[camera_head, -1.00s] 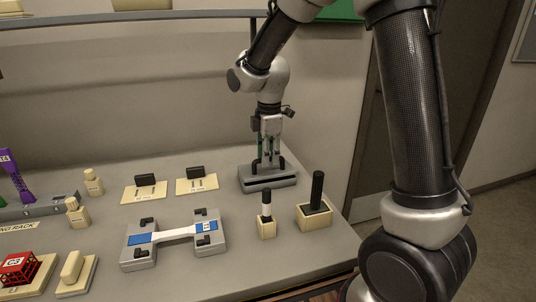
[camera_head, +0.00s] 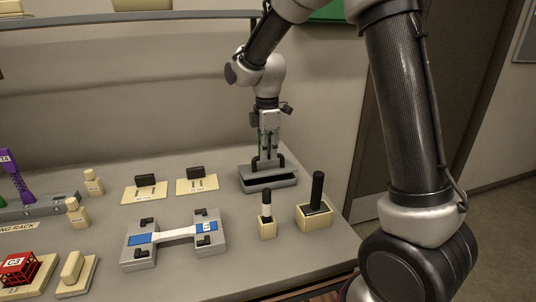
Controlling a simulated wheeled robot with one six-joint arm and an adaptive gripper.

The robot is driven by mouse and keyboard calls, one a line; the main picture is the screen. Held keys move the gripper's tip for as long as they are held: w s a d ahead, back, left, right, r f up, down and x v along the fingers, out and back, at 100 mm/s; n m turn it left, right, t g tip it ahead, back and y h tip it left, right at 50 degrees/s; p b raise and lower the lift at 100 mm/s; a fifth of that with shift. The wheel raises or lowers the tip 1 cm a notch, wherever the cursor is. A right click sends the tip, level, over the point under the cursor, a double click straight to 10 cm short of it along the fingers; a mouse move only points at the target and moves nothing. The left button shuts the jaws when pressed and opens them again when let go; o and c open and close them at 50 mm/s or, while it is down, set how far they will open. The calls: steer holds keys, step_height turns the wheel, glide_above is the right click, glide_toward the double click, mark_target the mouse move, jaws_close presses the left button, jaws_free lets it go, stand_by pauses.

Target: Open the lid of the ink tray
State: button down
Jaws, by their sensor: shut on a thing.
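The ink tray (camera_head: 270,187) is a grey box at the back right of the table, below my gripper. Its grey lid (camera_head: 247,171) is tilted up at the front, and a dark gap shows between lid and tray. A dark upright handle stands on the lid. My gripper (camera_head: 268,157) points down over the lid and is shut on the handle. The fingers partly hide the handle, so the exact grip is hard to see.
A block with a black-topped stick (camera_head: 267,228) and a box with a black rod (camera_head: 315,213) stand in front. A dog-bone specimen fixture (camera_head: 173,240) lies to the left. Two black-handled plates (camera_head: 197,186) lie left of the tray.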

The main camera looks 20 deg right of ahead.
steer(key=shift+w+r+g, duration=0.35)
steer(key=shift+w+g, duration=0.3)
steer(key=shift+g, duration=0.15)
steer(key=w+g, duration=0.1)
steer(key=w+r+g, duration=0.1)
steer(key=w+g, duration=0.1)
steer(key=shift+w+r+g, duration=0.1)
steer(key=shift+g, duration=0.2)
steer(key=shift+w+r, duration=0.25)
steer(key=shift+w, duration=0.45)
steer(key=w+f+g, duration=0.1)
steer(key=w+f, duration=0.2)
steer(key=w, duration=0.5)
steer(key=shift+w+g, duration=0.15)
steer(key=shift+g, duration=0.25)
steer(key=shift+r, duration=0.1)
